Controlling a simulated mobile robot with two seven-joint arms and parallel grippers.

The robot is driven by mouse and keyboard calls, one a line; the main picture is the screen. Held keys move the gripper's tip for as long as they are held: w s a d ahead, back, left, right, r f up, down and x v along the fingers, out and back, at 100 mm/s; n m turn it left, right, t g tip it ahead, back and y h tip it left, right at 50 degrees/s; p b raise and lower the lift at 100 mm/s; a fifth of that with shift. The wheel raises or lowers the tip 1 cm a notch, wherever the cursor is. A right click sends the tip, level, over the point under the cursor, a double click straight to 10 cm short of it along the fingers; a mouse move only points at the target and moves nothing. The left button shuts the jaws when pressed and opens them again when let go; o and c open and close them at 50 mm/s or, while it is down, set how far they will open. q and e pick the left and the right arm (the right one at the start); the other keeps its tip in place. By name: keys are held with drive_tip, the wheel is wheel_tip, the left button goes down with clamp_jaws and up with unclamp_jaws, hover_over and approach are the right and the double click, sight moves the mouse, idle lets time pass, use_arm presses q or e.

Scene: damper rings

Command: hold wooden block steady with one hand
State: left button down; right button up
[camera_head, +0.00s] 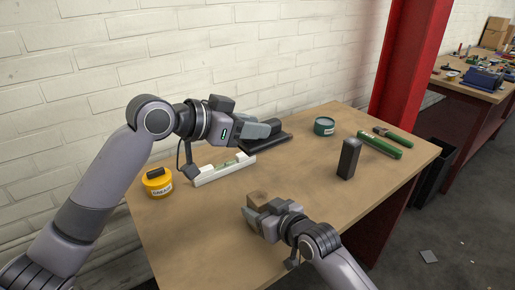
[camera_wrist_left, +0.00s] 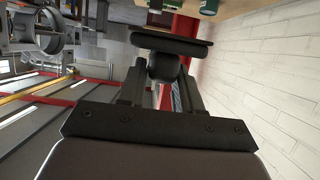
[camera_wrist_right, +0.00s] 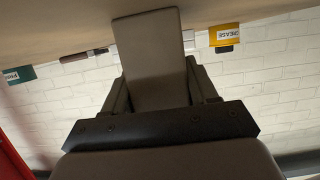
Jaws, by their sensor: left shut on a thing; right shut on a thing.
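The wooden block (camera_head: 258,197) is brown and sits near the front middle of the workbench. My right gripper (camera_head: 262,215) is shut on it, fingers on either side. In the right wrist view the block (camera_wrist_right: 150,60) is a grey-brown slab between the fingers, its far end against the bench top. My left gripper (camera_head: 268,128) is over the back of the bench, shut on a black tool (camera_head: 270,146). In the left wrist view the tool (camera_wrist_left: 170,45) has a flat bar and a rounded neck between the fingers. The fingers hide part of it.
A green tin (camera_head: 324,126), a black upright block (camera_head: 349,158) and a green cylinder (camera_head: 380,146) are on the right. The brick wall (camera_head: 190,50) borders the back.

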use_arm(q)
drive_tip(key=s+a+f, duration=0.1)
drive_tip(key=s+f, duration=0.2)
drive_tip(key=f, duration=0.8)
drive_tip(key=shift+s+a+f, duration=0.2)
drive_tip(key=shift+a, duration=0.15)
drive_tip(key=shift+f, duration=1.05)
idle(0.3)
drive_tip(key=shift+w+d+f, duration=0.1)
drive_tip(key=shift+w+d, duration=0.5)
drive_tip(key=shift+d, duration=0.2)
drive_tip(key=shift+w+d, duration=0.55)
drive_tip(key=shift+d, duration=0.25)
drive_tip(key=a, duration=0.1)
drive_tip(key=s+a, duration=0.2)
drive_tip(key=shift+s+a+r, duration=0.15)
drive_tip(key=shift+r, duration=0.1)
wheel_tip(320, 180, up, 6)
